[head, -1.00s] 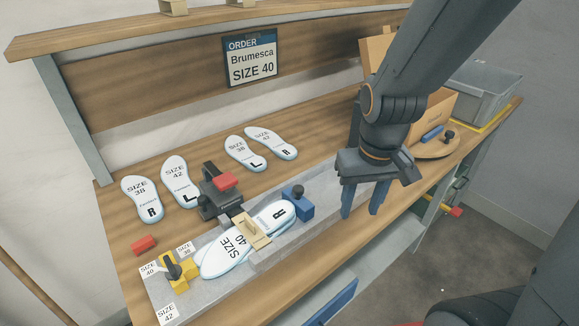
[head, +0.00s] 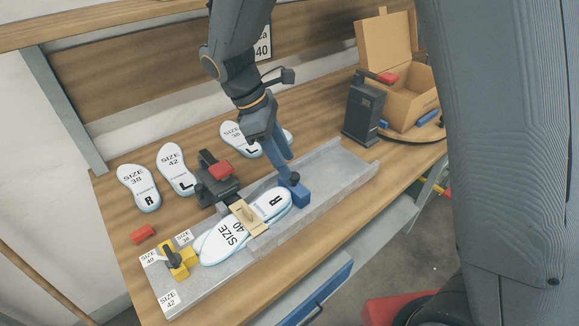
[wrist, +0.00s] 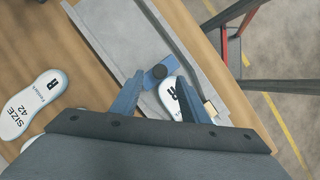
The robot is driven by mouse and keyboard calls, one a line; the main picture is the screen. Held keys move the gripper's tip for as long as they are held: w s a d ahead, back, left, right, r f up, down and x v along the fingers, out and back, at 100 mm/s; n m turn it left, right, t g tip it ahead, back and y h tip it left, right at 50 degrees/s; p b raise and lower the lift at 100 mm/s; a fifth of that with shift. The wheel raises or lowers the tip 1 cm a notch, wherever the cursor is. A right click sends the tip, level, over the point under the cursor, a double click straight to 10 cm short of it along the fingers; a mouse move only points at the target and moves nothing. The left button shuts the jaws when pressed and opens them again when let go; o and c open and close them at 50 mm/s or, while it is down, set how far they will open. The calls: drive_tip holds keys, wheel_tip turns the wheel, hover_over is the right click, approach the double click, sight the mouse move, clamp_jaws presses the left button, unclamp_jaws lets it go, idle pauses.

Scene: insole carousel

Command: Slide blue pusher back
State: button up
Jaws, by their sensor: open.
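The blue pusher (head: 301,194), a block with a dark round knob, sits in the grey channel fixture (head: 335,170) against the right end of the SIZE 40 R insoles (head: 222,241). In the wrist view the pusher (wrist: 143,78) and its knob lie just ahead of and between the fingertips. My gripper (head: 287,170) is open with blue fingers pointing down close to the knob; the wrist view also shows my gripper (wrist: 161,80) with its fingers apart. Whether a finger touches the pusher I cannot tell. The insoles are partly hidden by the fingers in the wrist view.
A yellow stop (head: 179,259) is at the fixture's left end. The channel right of the pusher is empty. A dark post (head: 363,112) and cardboard box (head: 405,95) stand beyond it.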

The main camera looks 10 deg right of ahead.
sight(294, 186)
drive_tip(key=shift+p+x, duration=0.35)
drive_tip(key=shift+x, duration=1.65)
clamp_jaws()
